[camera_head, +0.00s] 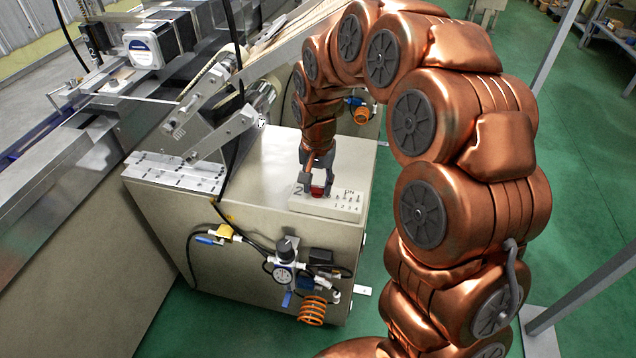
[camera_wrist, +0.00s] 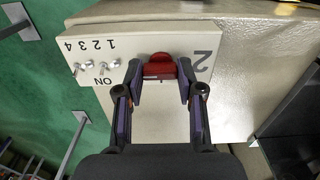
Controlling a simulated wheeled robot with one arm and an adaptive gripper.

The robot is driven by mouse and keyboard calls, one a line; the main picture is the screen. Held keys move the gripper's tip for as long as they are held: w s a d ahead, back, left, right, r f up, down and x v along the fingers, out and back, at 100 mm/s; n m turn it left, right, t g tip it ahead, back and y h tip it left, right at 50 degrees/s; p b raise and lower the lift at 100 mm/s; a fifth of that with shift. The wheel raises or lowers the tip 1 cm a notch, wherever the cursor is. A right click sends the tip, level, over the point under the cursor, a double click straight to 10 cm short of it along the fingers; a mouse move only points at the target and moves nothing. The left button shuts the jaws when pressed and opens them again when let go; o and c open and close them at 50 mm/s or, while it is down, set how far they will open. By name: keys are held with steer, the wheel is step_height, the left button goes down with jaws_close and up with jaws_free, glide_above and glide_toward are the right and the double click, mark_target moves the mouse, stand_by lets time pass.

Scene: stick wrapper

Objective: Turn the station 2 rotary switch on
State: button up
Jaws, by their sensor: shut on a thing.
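The station 2 switch panel (camera_head: 335,204) is a pale plate with a large "2" and the word "ON" beside small numbered toggles. It sits on top of the beige cabinet (camera_head: 262,168). The red rotary switch (camera_wrist: 159,67) is on the panel next to the "2" in the wrist view; it also shows in the head view (camera_head: 318,191), partly covered by my fingers. My gripper (camera_head: 316,184) points down at the switch. In the wrist view, its two fingers (camera_wrist: 160,82) are on either side of the red knob and shut on it.
Small metal toggles (camera_wrist: 90,68) numbered 1 to 4 stand close beside the knob. A pressure gauge (camera_head: 284,274) and an orange coiled hose (camera_head: 312,310) are on the cabinet's front. The conveyor machinery (camera_head: 150,75) stands at the left. Green floor (camera_head: 560,170) is open at the right.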

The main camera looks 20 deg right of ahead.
steer(key=c, duration=0.5)
steer(key=shift+o, duration=0.2)
steer(key=shift+n, duration=0.3)
steer(key=n+b, duration=0.1)
steer(key=n, duration=0.1)
steer(key=shift+f+n, duration=0.1)
steer(key=shift+n, duration=0.2)
steer(key=n+b, duration=0.1)
steer(key=n, duration=0.2)
steer(key=shift+n, duration=0.4)
steer(key=n, duration=1)
steer(key=shift+w+p, duration=0.1)
steer(key=shift+p, duration=0.2)
steer(key=shift+n, duration=0.3)
